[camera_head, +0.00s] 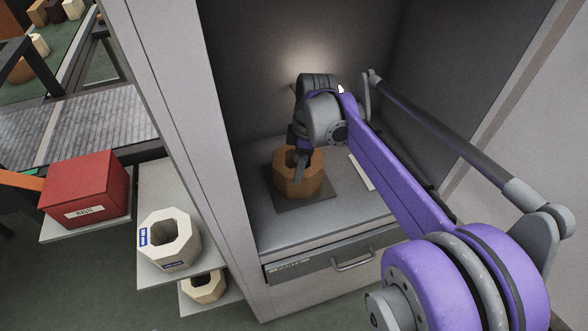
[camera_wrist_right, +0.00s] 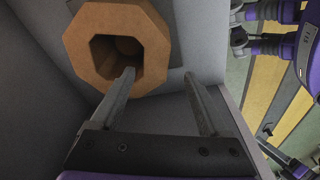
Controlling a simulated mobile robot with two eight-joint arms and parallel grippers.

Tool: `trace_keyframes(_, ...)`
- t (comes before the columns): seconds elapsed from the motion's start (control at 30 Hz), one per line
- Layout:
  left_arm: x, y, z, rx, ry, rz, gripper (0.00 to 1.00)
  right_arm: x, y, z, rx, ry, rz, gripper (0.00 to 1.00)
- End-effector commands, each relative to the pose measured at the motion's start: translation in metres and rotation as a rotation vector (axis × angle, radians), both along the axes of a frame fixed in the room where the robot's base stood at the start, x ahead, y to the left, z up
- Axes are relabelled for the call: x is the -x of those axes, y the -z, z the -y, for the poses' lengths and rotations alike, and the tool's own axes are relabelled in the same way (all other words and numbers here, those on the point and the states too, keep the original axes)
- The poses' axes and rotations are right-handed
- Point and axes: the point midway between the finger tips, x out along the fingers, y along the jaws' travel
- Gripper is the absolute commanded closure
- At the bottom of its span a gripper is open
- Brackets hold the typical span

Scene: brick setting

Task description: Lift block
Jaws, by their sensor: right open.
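The brown-orange octagonal block (camera_head: 311,182) with a hole through its middle stands on a dark square plate (camera_head: 322,199) inside a grey cabinet. My right gripper (camera_head: 299,178) reaches down to the block from above. In the right wrist view, the block (camera_wrist_right: 87,45) is at the upper left. There the right gripper (camera_wrist_right: 159,73) is open, with one finger overlapping the hole and lower rim and the other outside the block's right side. I cannot tell how deep the first finger is or whether either touches. My left gripper is in neither view.
Cabinet walls enclose the block at the back and sides. A drawer with a handle (camera_head: 353,262) is below. Outside on the left are a red box (camera_head: 84,186) and pale octagonal blocks (camera_head: 170,240) on low shelves.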

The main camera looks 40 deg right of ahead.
Motion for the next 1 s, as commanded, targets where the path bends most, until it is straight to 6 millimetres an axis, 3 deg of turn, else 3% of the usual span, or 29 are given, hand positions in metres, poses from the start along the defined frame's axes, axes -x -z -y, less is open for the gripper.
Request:
trace_keyframes(0.6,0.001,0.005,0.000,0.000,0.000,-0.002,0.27,-0.007,0.074,0.000,0.000,0.000,0.000,0.21)
trace_keyframes(0.9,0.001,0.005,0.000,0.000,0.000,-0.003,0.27,-0.008,0.079,0.000,0.001,0.001,0.001,0.21)
trace_keyframes(1.0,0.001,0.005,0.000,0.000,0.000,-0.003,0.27,-0.008,0.079,0.000,0.001,0.001,0.001,0.37)
